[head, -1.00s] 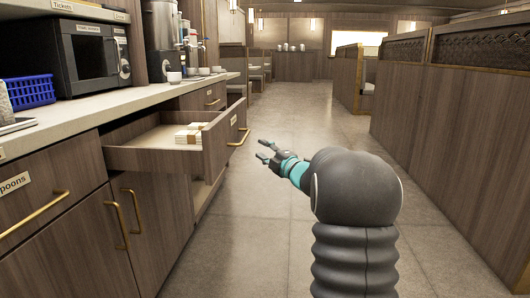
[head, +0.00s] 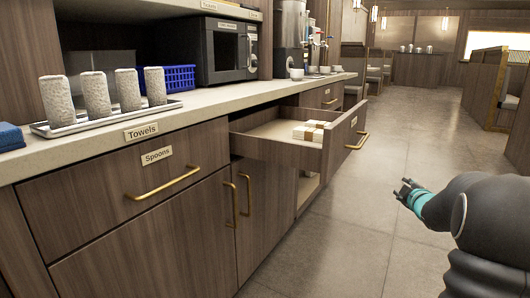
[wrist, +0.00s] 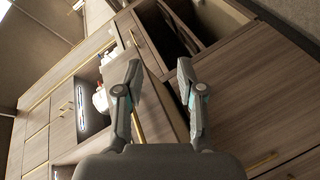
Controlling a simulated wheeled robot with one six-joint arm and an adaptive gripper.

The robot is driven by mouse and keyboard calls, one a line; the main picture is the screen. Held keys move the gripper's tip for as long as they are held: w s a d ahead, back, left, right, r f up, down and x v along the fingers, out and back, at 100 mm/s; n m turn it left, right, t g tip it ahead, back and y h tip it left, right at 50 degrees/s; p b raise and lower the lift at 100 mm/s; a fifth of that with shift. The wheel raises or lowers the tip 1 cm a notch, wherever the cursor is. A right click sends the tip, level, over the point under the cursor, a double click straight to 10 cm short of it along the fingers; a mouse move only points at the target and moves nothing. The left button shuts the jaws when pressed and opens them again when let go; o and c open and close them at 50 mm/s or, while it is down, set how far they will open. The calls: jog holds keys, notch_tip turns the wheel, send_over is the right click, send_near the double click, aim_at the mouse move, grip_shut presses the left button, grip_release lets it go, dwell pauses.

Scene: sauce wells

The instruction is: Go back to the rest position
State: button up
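My gripper (head: 408,189) is at the right of the head view, over the aisle floor and apart from the counter. In the wrist view its two fingers (wrist: 160,72) stand spread with nothing between them, so it is open and empty.
The counter (head: 215,104) runs along the left, with a towel tray (head: 62,130), a blue basket (head: 180,79) and a microwave (head: 224,52). A closed Spoons drawer (head: 90,190) is below. The aisle floor (head: 400,125) ahead is clear. Booths (head: 487,85) stand at the right.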

jog(key=s+f+m+g+h+p, duration=0.1)
jog(key=s+f+m+g+h, duration=0.35)
jog(key=s, duration=0.55)
jog(key=s+a+m+g+y+p, duration=0.25)
jog(key=s+a+m+g, duration=0.45)
jog(key=s, duration=0.5)
jog(key=s+a+r+y+p, duration=0.1)
jog(key=s+a+r+p, duration=0.1)
jog(key=s+a, duration=0.5)
jog(key=s+a+r+t+y+p, duration=0.1)
jog(key=s+a+r+y+p, duration=0.1)
jog(key=s+a+r, duration=0.3)
jog(key=s+a+r+n+t+y+p, duration=0.1)
jog(key=s+a+r, duration=0.2)
jog(key=s+a, duration=0.6)
jog(key=shift+a+r+p, duration=0.3)
jog(key=shift+a+p, duration=0.1)
jog(key=shift+a, duration=0.25)
